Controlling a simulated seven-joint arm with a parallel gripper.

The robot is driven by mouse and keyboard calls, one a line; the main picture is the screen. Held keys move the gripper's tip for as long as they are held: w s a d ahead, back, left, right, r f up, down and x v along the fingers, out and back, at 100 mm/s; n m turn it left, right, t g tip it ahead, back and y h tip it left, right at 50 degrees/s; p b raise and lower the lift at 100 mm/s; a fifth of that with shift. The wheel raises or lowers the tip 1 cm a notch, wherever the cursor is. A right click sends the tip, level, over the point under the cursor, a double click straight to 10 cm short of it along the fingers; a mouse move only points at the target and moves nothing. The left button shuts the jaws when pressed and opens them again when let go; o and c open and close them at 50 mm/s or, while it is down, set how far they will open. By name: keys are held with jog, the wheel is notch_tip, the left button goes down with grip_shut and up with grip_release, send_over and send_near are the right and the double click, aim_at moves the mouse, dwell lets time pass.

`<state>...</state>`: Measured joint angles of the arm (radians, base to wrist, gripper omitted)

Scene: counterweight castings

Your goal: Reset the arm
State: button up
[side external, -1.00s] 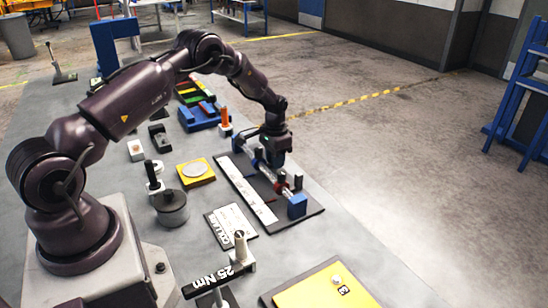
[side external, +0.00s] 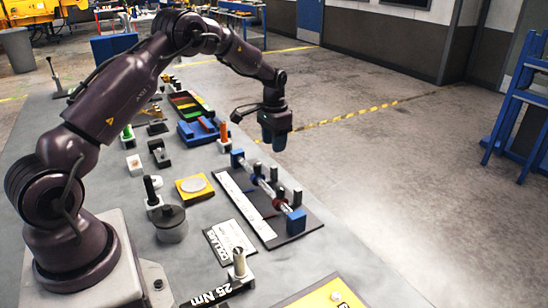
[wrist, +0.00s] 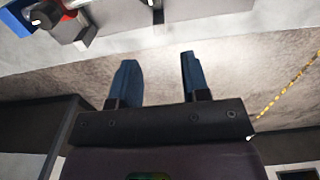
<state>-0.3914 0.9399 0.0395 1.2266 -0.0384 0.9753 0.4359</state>
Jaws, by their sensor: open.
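My gripper (side external: 274,142) is raised in the side external view, off the far right edge of the bench top. It stands above and behind the black fixture board (side external: 285,228) that carries a rod (side external: 268,188) with blue end blocks. The gripper is apart from the board. In the wrist view its two blue fingers (wrist: 157,82) stand apart with nothing between them, and the floor shows beyond. My arm is bent in an arch over the bench.
The grey bench (side external: 110,180) holds a yellow block with a silver disc (side external: 194,184), a dark round pot (side external: 171,224), a white label plate (side external: 229,243), a blue holder (side external: 197,132) and an orange-handled tool (side external: 224,132). Open floor (side external: 400,190) lies to the right.

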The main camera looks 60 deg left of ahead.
jog(key=shift+r, duration=1)
jog(key=s+d+r+t, duration=0.2)
jog(key=s+d+r, duration=0.8)
jog(key=s, duration=0.4)
jog(key=s+d+r+t, duration=0.3)
jog(key=s+d+r, duration=0.7)
jog(key=s, duration=0.4)
jog(key=shift+d+r+t, duration=0.15)
jog(key=shift+d+t, duration=0.15)
jog(key=shift+d, duration=0.2)
jog(key=shift+s, duration=0.1)
